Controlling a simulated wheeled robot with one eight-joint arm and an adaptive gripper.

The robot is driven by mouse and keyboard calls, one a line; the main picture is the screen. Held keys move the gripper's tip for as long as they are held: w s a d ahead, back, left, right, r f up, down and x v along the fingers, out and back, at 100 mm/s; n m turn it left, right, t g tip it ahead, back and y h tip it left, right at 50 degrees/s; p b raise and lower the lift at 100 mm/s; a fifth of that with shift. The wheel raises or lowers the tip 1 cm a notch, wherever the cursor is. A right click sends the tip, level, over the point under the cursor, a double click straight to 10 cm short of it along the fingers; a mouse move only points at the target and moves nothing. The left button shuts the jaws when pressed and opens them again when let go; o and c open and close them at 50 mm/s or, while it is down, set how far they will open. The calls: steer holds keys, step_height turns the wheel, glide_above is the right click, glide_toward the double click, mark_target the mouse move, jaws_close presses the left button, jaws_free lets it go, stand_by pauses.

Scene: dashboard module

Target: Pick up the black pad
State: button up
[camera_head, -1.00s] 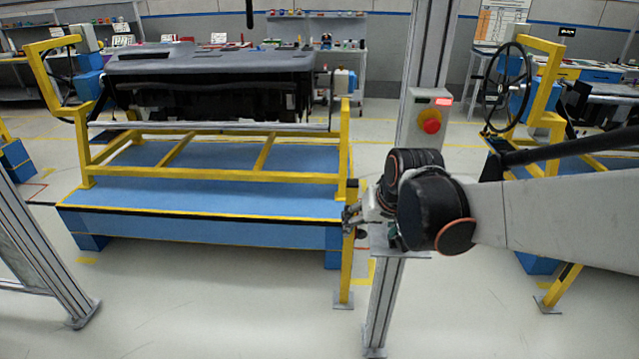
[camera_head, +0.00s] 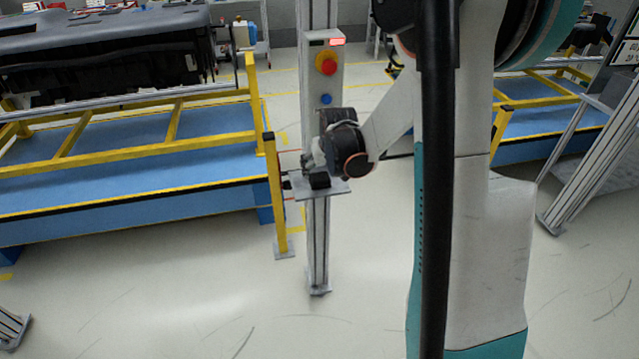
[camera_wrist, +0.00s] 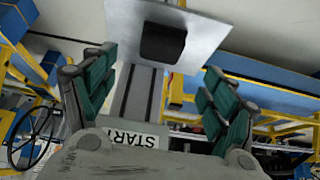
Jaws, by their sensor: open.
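The black pad (camera_head: 319,181) lies on a small grey metal shelf (camera_head: 335,189) fixed to an upright post. In the wrist view the pad (camera_wrist: 162,43) is a dark rounded block on the bare metal shelf (camera_wrist: 120,20), ahead of my fingers. My gripper (camera_wrist: 155,85) is open and empty, with green-padded fingers spread to either side. The pad shows beyond the fingertips, apart from them. In the head view my gripper (camera_head: 308,163) is small and partly hidden by my wrist, close to the pad at the shelf's left side.
The post (camera_head: 318,235) carries a control box with a red button (camera_head: 327,63) and a blue button (camera_head: 326,99) above the shelf. A yellow post (camera_head: 276,195) stands just left. A dashboard (camera_head: 110,55) sits on a yellow frame at the left. Open floor lies in front.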

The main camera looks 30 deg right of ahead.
mark_target(320, 177)
steer(key=shift+b+x, duration=1.45)
steer(key=shift+x, duration=2.45)
steer(key=shift+s, duration=0.1)
steer(key=c, duration=1.1)
